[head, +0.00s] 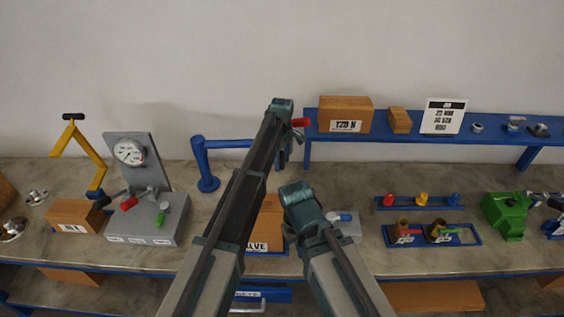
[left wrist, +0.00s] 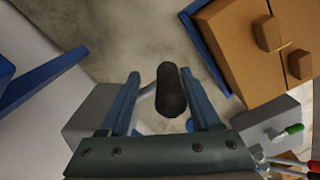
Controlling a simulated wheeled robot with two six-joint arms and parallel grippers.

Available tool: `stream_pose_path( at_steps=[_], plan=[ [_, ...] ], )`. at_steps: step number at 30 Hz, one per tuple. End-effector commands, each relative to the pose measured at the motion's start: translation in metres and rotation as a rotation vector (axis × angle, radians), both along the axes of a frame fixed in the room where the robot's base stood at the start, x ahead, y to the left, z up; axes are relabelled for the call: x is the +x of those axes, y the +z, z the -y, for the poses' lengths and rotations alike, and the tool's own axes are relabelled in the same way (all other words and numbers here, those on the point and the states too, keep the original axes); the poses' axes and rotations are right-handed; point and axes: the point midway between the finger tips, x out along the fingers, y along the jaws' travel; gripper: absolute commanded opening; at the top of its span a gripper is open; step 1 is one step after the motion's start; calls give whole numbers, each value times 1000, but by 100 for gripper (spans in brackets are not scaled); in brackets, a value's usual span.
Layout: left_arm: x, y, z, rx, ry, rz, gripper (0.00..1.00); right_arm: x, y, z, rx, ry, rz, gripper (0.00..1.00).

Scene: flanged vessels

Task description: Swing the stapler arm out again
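A blue post with a horizontal blue arm (head: 228,143) stands at the back of the bench in the head view; my left arm hides the arm's right part. My left gripper (head: 283,105) is high in front of that hidden part, with a red-tipped piece (head: 300,122) close beside it. In the left wrist view my left gripper (left wrist: 165,98) is open, its fingers on either side of a black cylindrical handle (left wrist: 171,90), with gaps showing. I cannot tell which piece the handle belongs to. My right gripper (head: 295,195) is lower, at mid-bench; its fingers are unclear.
A yellow jointed arm (head: 88,152) and a grey gauge unit (head: 148,222) stand at left. A blue shelf (head: 400,138) carries cartons and a sign at right. A VALVE carton (head: 268,225) sits behind my arms. Blue trays (head: 465,243) and a green machine (head: 506,212) occupy the right bench.

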Motion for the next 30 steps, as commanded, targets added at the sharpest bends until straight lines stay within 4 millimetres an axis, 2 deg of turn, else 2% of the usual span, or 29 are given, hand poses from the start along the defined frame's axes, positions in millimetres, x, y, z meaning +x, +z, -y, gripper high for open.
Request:
stream_pose_path(
  at_steps=[8,14,30],
  plan=[
    [-3,1,0,0,1,-2,64,0,2,0,0,0,0,0],
    [-3,14,0,0,1,-4,64,0,14,0,1,-2,0,0],
    [-2,89,0,0,0,-2,64,0,89,0,1,-6,-2,0]
  ],
)
